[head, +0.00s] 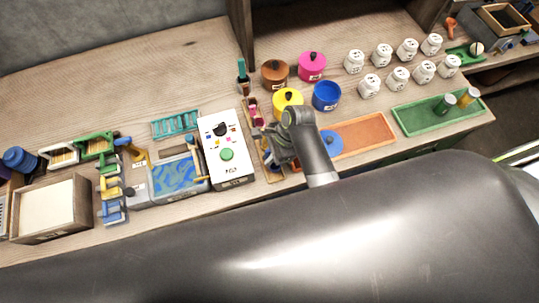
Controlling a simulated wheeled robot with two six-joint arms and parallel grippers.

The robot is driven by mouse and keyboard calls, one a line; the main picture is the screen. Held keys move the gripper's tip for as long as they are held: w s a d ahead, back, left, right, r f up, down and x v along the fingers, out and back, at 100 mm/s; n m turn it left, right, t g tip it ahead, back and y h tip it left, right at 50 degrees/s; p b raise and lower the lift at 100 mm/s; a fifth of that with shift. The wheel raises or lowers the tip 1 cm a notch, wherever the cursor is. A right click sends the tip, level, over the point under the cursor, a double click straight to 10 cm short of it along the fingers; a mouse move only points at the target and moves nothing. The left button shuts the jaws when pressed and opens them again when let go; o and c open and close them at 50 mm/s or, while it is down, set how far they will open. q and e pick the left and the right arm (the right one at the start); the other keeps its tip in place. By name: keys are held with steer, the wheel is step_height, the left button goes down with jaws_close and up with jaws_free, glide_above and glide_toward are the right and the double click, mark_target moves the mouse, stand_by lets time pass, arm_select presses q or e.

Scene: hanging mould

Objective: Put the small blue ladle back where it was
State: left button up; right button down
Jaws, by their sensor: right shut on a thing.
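My right gripper (276,146) is over the narrow wooden rack (270,172), between the white box and the orange tray. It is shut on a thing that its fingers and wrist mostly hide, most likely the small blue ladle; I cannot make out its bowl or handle. Pink and other small coloured pieces (253,108) show at the rack's far end. My left gripper is not in view.
A white box with a green knob (227,155) stands close left of the gripper. Several white jars (397,78) and a green tray (420,117) are to the right. Bare wood shows at back left.

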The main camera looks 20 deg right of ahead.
steer(key=shift+f, duration=0.3)
steer(key=shift+s, duration=0.1)
steer(key=shift+f, duration=0.1)
steer(key=shift+f, duration=0.15)
steer(key=c, duration=1.5)
jaws_free()
steer(key=shift+c, duration=0.2)
steer(key=shift+d+r, duration=0.25)
steer(key=shift+r, duration=0.45)
steer(key=b+v, duration=0.2)
steer(key=v, duration=0.9)
